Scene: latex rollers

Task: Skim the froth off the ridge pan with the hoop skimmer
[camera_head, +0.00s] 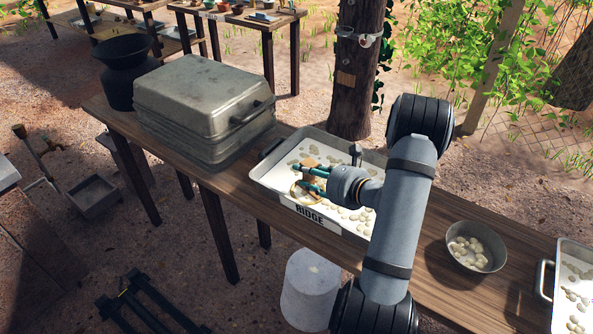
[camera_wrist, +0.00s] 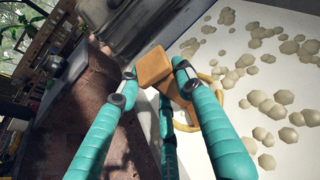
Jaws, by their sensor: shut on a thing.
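The ridge pan (camera_head: 262,176) is a white rectangular tray with a RIDGE label on its front wall, on the long wooden table. Pale froth blobs (camera_head: 355,214) float scattered on its white liquid; they also show in the wrist view (camera_wrist: 267,100). My gripper (camera_head: 314,179) is over the pan's left half. Its teal fingers (camera_wrist: 155,83) are shut on the wooden handle block of the hoop skimmer (camera_wrist: 154,66). Part of the tan hoop (camera_wrist: 216,73) shows behind the fingers, low over the liquid. Whether the hoop touches the liquid is unclear.
A metal bowl (camera_head: 480,262) with pale lumps stands right of the pan. Another white pan (camera_head: 560,300) is at the right edge. A large lidded metal box (camera_head: 205,95) and a dark pot (camera_head: 124,68) stand left. A tree trunk (camera_head: 356,75) rises behind the table.

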